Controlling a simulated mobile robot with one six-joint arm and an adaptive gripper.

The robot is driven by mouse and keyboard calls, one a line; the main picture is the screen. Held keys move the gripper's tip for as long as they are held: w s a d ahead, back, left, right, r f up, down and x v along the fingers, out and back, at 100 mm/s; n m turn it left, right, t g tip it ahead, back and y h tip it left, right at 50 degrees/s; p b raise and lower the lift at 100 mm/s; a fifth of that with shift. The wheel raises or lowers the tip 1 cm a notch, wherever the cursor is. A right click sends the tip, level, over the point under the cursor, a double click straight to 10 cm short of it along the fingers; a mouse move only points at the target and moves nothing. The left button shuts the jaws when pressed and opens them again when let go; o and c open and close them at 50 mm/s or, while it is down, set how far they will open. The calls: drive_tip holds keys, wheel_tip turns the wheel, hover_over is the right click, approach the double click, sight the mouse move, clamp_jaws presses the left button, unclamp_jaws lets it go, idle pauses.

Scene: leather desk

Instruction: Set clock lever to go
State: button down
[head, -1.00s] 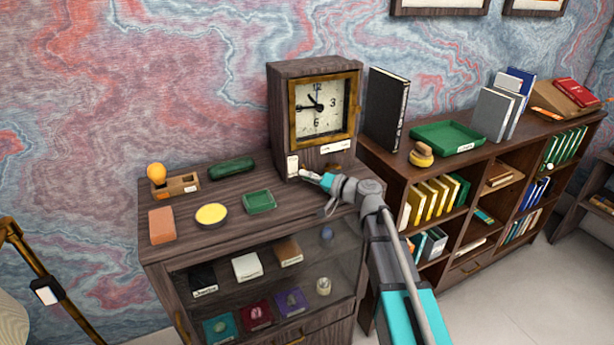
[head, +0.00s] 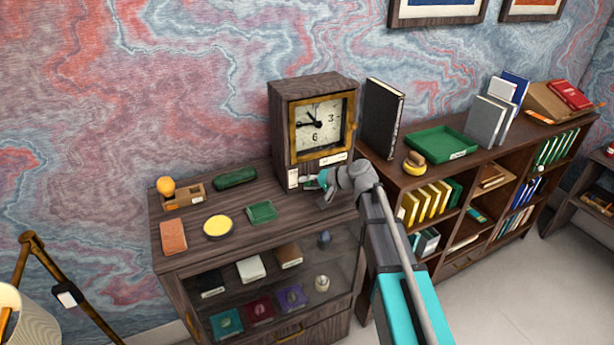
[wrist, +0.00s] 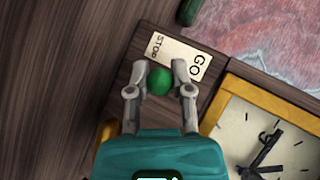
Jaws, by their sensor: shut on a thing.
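The clock (head: 283,135) is a dark wooden case with a brass-framed white dial, standing on the cabinet top. In the wrist view its dial (wrist: 268,135) shows at the lower right. A pale label plate (wrist: 197,65) with GO and STOP is on the case; it also shows in the head view (head: 293,178). My gripper (wrist: 159,70) is shut on the green lever knob (wrist: 160,82), one finger on each side. The knob is beside the label's long edge; I cannot tell which word it is set to. In the head view my gripper hides the knob.
A tall dark book (head: 381,115) stands to the right on the bookshelf.

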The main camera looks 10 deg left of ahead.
drive_tip(key=p, duration=0.1)
drive_tip(key=r+m+g+h+p, duration=0.1)
drive_tip(key=p, duration=0.1)
drive_tip(key=shift+w+a+r+h, duration=0.1)
drive_tip(key=shift+w+r+h, duration=0.1)
drive_tip(key=shift+r+h, duration=0.1)
drive_tip(key=shift+m+g+h+p, duration=0.3)
drive_tip(key=shift+g+h+p, duration=0.2)
drive_tip(key=shift+g+p, duration=0.35)
drive_tip(key=shift+c, duration=2.4)
unclamp_jaws()
drive_tip(key=shift+f, duration=0.15)
